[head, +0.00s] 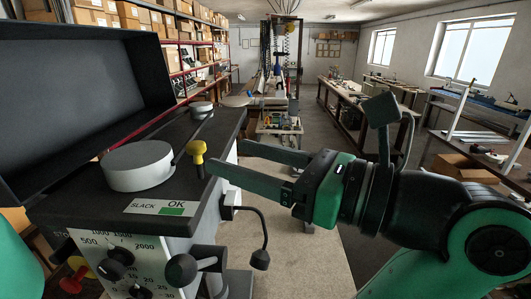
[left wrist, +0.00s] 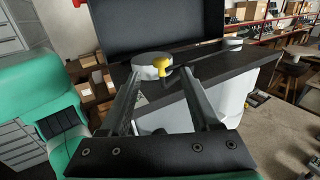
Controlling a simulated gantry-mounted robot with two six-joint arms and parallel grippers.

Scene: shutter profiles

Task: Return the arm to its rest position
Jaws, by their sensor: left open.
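My left gripper (head: 228,157) is open and empty. In the head view its arm is the green and black one at the right, and its two dark fingers point left toward a dark machine top. I cannot tell the exact gap to the lever. My right gripper is not in view.
The machine top (head: 85,209) carries a round grey disc (head: 138,167) and a "SLACK OK" label (head: 160,207). Its front has dials and a black-knobbed handle (head: 181,270). A large dark screen (head: 80,95) rises behind. Shelves and workbenches stand farther back, with open floor between.

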